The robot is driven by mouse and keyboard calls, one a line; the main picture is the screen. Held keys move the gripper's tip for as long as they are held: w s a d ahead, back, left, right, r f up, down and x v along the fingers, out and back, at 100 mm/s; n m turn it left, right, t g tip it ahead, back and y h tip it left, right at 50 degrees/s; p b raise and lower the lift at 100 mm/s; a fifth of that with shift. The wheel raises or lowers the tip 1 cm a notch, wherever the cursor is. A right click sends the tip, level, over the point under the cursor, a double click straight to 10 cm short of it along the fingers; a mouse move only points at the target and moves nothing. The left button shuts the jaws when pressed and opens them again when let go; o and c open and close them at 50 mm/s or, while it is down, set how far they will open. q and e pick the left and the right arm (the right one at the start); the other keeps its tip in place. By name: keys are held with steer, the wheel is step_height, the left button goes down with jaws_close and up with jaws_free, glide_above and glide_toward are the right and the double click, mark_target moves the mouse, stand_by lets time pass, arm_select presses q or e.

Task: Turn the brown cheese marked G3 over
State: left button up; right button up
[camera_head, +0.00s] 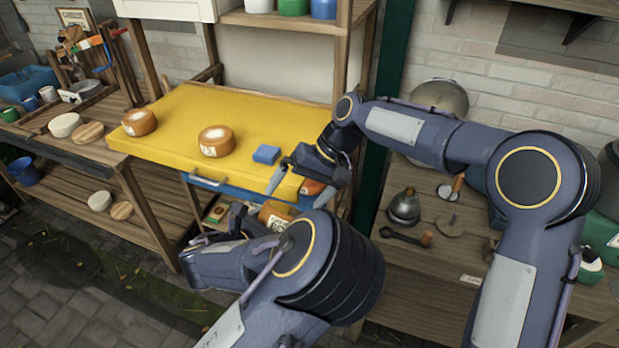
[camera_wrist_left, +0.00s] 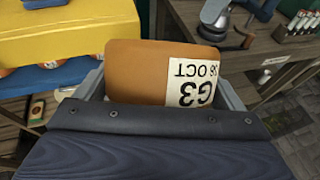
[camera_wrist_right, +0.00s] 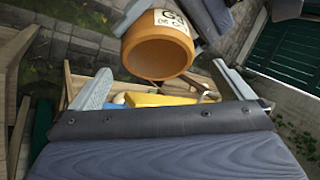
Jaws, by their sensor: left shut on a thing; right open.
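The brown cheese marked G3 (camera_wrist_left: 140,75) is held between the fingers of my left gripper (camera_wrist_left: 163,88). Its label reads upside down in the left wrist view. In the head view the cheese (camera_head: 275,213) is in front of the yellow table's front edge, partly hidden by my left arm. In the right wrist view the cheese (camera_wrist_right: 158,52) shows its label and a round, rimmed face, just beyond the fingertips. My right gripper (camera_head: 296,196) is open and empty, close to the cheese and near the table's front right corner.
The yellow tabletop (camera_head: 180,122) bears two brown cheeses (camera_head: 139,122) (camera_head: 216,141) and a blue block (camera_head: 266,154). An orange thing (camera_head: 313,187) is half hidden by my right gripper. A wooden bench (camera_head: 425,270) with tools stands at right. Mid-table is mostly clear.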

mark_target(285, 210)
steer(key=x, duration=0.7)
steer(key=shift+c, duration=0.4)
steer(key=c, duration=0.9)
arm_select(q)
steer(key=o, duration=1)
arm_select(e)
steer(key=shift+r, duration=0.1)
steer(key=shift+c, duration=0.2)
